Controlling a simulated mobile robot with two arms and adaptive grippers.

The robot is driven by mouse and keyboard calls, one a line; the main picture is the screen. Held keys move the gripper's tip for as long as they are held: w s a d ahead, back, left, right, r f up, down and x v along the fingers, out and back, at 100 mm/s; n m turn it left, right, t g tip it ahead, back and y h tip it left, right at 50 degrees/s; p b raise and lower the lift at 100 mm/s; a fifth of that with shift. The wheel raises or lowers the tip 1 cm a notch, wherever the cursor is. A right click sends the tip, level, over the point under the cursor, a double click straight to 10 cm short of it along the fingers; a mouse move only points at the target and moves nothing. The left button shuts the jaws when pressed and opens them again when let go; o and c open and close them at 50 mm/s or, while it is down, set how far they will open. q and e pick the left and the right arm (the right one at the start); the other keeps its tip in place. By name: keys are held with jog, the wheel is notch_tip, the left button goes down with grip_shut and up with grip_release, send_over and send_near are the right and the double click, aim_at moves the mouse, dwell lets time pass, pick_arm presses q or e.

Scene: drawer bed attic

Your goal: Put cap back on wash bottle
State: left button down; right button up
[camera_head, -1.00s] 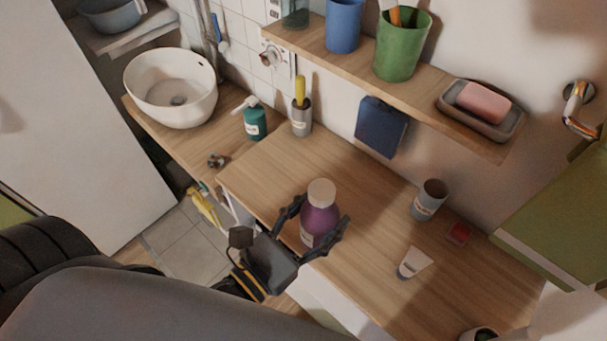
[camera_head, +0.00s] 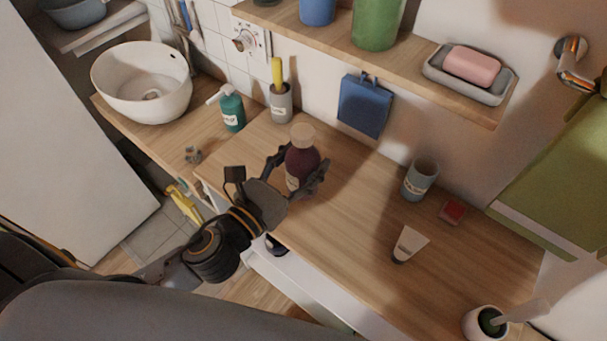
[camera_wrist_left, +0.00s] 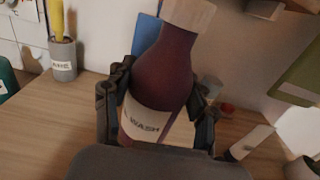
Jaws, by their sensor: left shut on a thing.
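The wash bottle (camera_head: 301,160) is dark purple with a white label and a beige cap (camera_head: 303,137) on top. It is upright over the wooden counter; I cannot tell whether its base touches the counter. My left gripper (camera_head: 296,178) is shut around the bottle's body, one finger on each side. In the left wrist view the bottle (camera_wrist_left: 165,75) stands between the fingers, its label reads "WASH", and the beige cap (camera_wrist_left: 190,12) is cut by the top edge. My right gripper is not in view.
On the counter (camera_head: 340,215) stand a grey cup (camera_head: 420,178), a white tube (camera_head: 410,243), a small red item (camera_head: 452,212), a teal pump bottle (camera_head: 232,110) and a grey holder (camera_head: 281,103). A shelf (camera_head: 400,70) overhangs the back. An open drawer (camera_head: 300,285) juts out in front.

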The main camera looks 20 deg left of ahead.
pick_arm(q)
jog(key=w+f, duration=0.1)
jog(key=f, duration=0.1)
jog(key=w+f, duration=0.1)
jog(key=shift+w+a+f+b, duration=0.35)
jog(key=shift+f, duration=0.05)
jog(key=shift+w+f, duration=0.15)
jog(key=shift+f, duration=0.1)
jog(key=shift+w+a+f+b, duration=0.1)
jog(key=shift+f+b, duration=0.1)
jog(key=shift+f, duration=0.4)
jog(key=shift+w+f+b, duration=0.15)
jog(key=shift+f+b, duration=0.1)
jog(key=shift+f, duration=0.4)
jog(key=shift+w+a+f+b, duration=0.1)
jog(key=shift+f+b, duration=0.1)
jog(key=shift+f, duration=0.4)
